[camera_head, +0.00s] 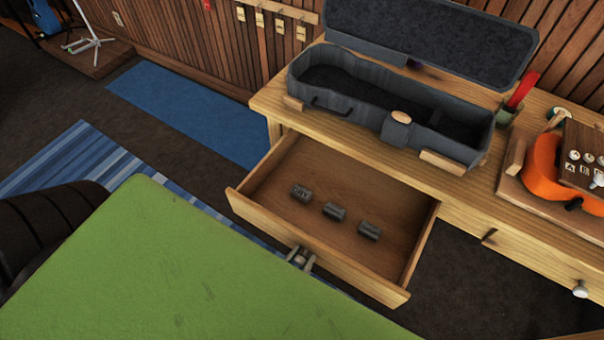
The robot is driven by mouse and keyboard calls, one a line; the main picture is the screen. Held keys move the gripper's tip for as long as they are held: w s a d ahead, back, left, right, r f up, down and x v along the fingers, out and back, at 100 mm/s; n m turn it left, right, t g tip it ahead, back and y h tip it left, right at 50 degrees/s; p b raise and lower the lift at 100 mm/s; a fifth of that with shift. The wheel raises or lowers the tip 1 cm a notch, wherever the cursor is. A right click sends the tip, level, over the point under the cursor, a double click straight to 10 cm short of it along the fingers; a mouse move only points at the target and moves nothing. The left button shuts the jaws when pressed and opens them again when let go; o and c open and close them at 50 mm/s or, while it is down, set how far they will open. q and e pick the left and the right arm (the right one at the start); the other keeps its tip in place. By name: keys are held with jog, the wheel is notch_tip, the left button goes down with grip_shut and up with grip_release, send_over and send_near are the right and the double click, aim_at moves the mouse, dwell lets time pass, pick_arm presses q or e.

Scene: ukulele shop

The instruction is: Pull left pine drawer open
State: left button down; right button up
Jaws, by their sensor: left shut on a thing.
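The left pine drawer (360,275) stands well out from the pine counter, in the middle of the head view. Its brown floor shows, with three small dark grey blocks lying on it. My left gripper (301,257) is at the middle of the drawer's front and is shut on its knob. Only the fingertips show, and they cover the knob. The rest of this gripper is hidden behind a large green surface in the foreground. My right gripper is not in view.
An open dark grey ukulele case (375,95) lies on the counter above the drawer. At the right are an orange ukulele (541,165) and a second, shut drawer with a round knob (580,289). Blue mats (190,110) lie on the dark floor at the left.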

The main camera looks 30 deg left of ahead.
pick_arm(q)
jog(key=c, duration=1.8)
grip_release()
jog(key=shift+o, duration=0.2)
jog(key=s, duration=1.2)
jog(key=shift+a, duration=0.2)
jog(key=shift+f, duration=0.1)
